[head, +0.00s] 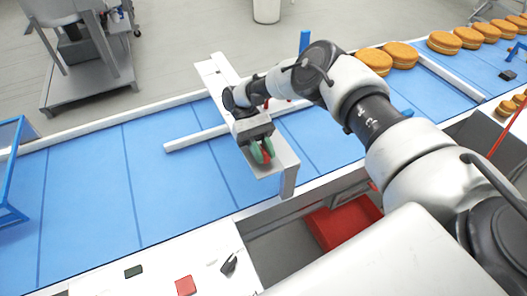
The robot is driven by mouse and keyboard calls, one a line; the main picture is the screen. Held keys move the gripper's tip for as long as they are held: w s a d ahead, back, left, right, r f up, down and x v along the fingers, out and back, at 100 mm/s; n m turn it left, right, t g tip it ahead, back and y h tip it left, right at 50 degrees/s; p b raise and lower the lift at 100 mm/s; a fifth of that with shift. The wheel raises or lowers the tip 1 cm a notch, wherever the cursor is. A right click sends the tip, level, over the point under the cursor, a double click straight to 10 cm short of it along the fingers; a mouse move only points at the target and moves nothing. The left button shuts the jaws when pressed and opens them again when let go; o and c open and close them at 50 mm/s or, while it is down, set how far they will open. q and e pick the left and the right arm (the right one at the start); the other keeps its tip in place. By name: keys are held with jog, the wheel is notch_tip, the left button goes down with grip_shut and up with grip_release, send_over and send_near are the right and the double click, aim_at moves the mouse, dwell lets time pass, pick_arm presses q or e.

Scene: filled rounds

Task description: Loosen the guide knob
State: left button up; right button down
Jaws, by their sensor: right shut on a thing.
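My right gripper (262,151) reaches in from the right and points down over the grey bracket plate (282,158) that spans the blue belt. Its green-padded fingers are shut on the guide knob (267,157), of which only a little red shows between them. The white guide rail (190,141) lies across the belt beside the bracket, partly hidden behind my arm. My left gripper is not in view.
Round filled cakes (400,54) stand on the belt at the upper right. A red bin (340,222) sits below the conveyor's near edge. A red block (185,285) and dark small items lie on the near white surface. The belt's left part is clear.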

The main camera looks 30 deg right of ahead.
aim_at(266, 153)
dwell(0.3)
jog(key=c, duration=1)
grip_release()
jog(key=r, duration=0.4)
jog(key=shift+s+d+r, duration=0.2)
jog(key=s+d+r+b, duration=0.2)
jog(key=s+d+r, duration=0.4)
jog(key=s, duration=0.3)
jog(key=shift+s+r, duration=0.2)
jog(key=shift+r, duration=0.1)
